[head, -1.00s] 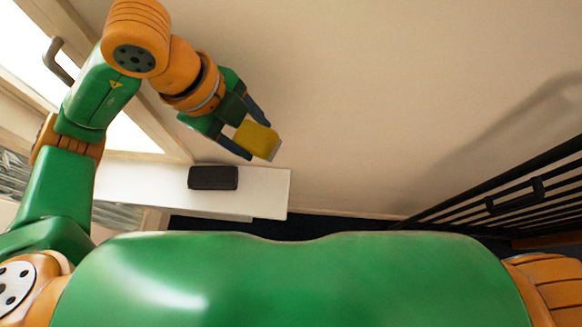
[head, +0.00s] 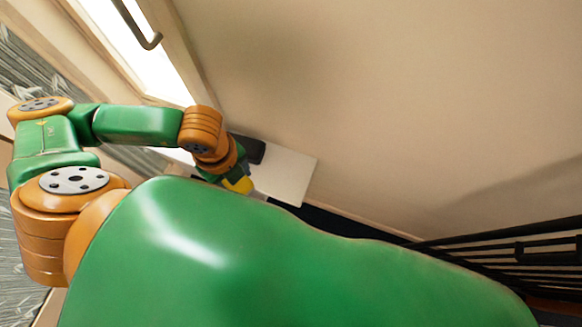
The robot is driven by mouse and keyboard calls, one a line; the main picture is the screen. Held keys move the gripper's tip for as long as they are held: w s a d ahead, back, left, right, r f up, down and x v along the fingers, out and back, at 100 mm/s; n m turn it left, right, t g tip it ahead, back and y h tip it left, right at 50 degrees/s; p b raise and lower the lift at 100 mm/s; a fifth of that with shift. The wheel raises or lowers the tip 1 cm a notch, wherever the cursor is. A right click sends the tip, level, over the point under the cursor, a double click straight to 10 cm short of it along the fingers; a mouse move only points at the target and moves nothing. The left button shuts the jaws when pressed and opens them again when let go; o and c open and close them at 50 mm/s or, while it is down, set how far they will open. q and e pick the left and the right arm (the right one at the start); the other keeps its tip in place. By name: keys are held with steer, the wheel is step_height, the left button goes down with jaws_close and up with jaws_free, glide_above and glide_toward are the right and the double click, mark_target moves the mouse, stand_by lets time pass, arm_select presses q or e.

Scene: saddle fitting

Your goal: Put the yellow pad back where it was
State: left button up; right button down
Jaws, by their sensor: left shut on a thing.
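The yellow pad (head: 241,185) shows in the head view just past the edge of my green body, partly hidden by it. My left gripper (head: 232,181) is shut on the pad, and its fingers are mostly hidden behind my wrist and body. The pad is over or beside the white shelf (head: 289,179); I cannot tell whether it touches it. My right gripper is not in view.
A dark block (head: 249,149) lies on the white shelf, close beside my left wrist. A window frame with a handle (head: 150,41) is at the upper left. A black railing (head: 520,250) stands at the right. The shelf's right end is bare.

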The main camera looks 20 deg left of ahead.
arm_select(q)
steer(key=f+b, duration=0.2)
steer(key=b, duration=0.1)
steer(key=w+b, duration=0.1)
steer(key=b, duration=0.1)
steer(key=shift+w+d+f, duration=0.1)
steer(key=shift+d+f, duration=0.25)
steer(key=shift+f, duration=0.05)
steer(key=w+d+f+b, duration=0.4)
steer(key=w+d+b, duration=0.1)
steer(key=w+d+f+b, duration=0.2)
steer(key=w+d+f, duration=0.1)
steer(key=shift+w+d+b, duration=0.1)
steer(key=shift+b, duration=0.3)
steer(key=f+b, duration=0.3)
steer(key=f, duration=0.1)
steer(key=shift+w+d, duration=0.2)
steer(key=shift+w, duration=0.05)
steer(key=shift+r, duration=0.35)
steer(key=o, duration=0.9)
steer(key=shift+f, duration=0.1)
steer(key=shift+o, duration=1.4)
